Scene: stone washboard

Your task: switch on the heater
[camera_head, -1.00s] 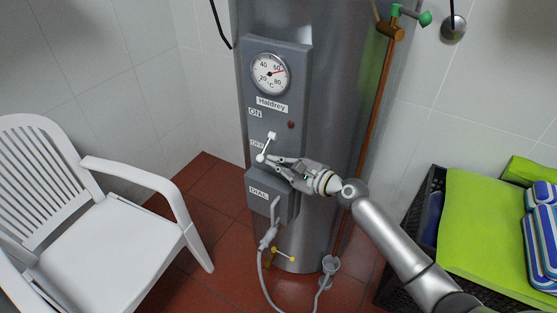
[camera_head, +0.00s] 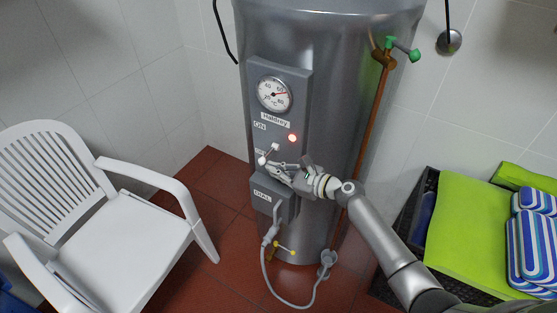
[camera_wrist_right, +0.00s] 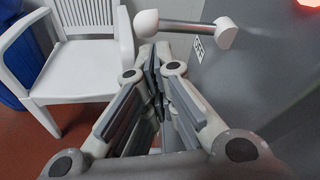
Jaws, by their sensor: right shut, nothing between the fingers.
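The heater (camera_head: 335,75) is a tall grey metal cylinder with a grey control panel (camera_head: 297,88) on its front. Its white lever switch (camera_head: 269,153) sticks out from the panel below the ON label (camera_head: 260,125). The red lamp (camera_head: 292,138) beside it glows. My right gripper (camera_head: 267,168) is shut and empty, its tips just below the lever's outer end. In the right wrist view, the lever (camera_wrist_right: 185,25) spans above the shut fingertips (camera_wrist_right: 155,60); whether they touch is unclear. The lamp's glow (camera_wrist_right: 308,3) shows at the top right corner. My left gripper is not in view.
A white plastic chair (camera_head: 135,245) stands left of the heater. A black crate (camera_head: 405,225) with green cushions (camera_head: 465,220) and striped towels (camera_head: 535,245) is at the right. A copper pipe (camera_head: 370,130) and a grey hose (camera_head: 265,275) run beside the heater.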

